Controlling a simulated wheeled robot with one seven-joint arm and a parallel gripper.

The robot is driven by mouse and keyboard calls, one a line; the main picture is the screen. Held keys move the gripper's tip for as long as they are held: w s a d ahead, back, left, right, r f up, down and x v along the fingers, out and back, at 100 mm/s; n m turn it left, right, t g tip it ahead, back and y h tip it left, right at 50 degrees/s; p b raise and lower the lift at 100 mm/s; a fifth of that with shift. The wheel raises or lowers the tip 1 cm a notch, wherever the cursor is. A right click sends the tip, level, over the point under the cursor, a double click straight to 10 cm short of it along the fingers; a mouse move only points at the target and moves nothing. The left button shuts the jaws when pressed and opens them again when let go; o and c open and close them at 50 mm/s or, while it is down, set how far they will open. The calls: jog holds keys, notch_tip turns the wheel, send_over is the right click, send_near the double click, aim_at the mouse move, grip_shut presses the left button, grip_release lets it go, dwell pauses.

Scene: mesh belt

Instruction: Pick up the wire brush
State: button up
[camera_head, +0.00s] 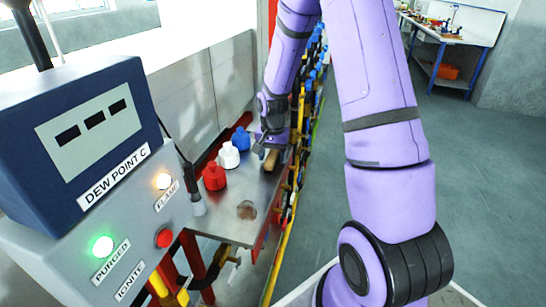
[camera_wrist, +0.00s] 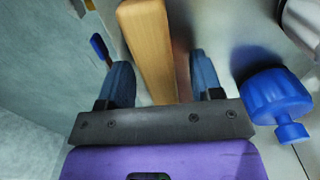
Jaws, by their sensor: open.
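The wire brush shows as a light wooden handle (camera_wrist: 148,45) running up between the two fingers of my gripper (camera_wrist: 162,78) in the wrist view. The fingers are open, one on each side of the wood, with a visible gap on both sides. In the head view a short piece of the brush (camera_head: 271,161) shows on the metal shelf, just below my gripper (camera_head: 268,146). Its bristles are not visible in either view.
A blue bottle (camera_head: 241,139), a white bottle (camera_head: 229,156) and a red bottle (camera_head: 214,177) stand left of the brush on the metal shelf (camera_head: 236,215). The blue bottle (camera_wrist: 277,97) is close to the right finger. A control box (camera_head: 95,190) stands at the front left.

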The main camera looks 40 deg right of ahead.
jog(key=shift+f, duration=0.3)
jog(key=c, duration=1)
jog(key=shift+r, duration=0.15)
